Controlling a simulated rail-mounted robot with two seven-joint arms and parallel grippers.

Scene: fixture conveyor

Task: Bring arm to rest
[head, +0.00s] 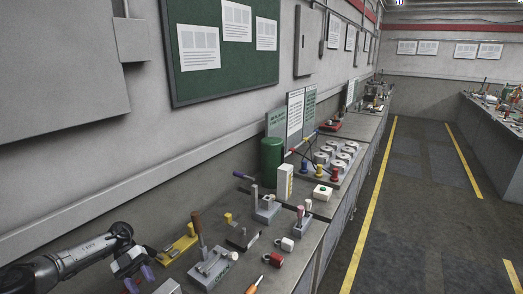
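My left arm (75,262) comes in from the lower left of the head view. My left gripper (139,279) is at its end, above the near left part of the workbench (318,232). Its two purple-tipped fingers stand apart with nothing visible between them, and their ends are close to the picture's lower edge. My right gripper is not in view.
A yellow fixture (180,248), a grey clamp fixture (212,268) and a red cylindrical part (273,259) lie right of the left gripper. A green canister (271,158) stands farther back by the wall. The floor aisle (405,225) is clear.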

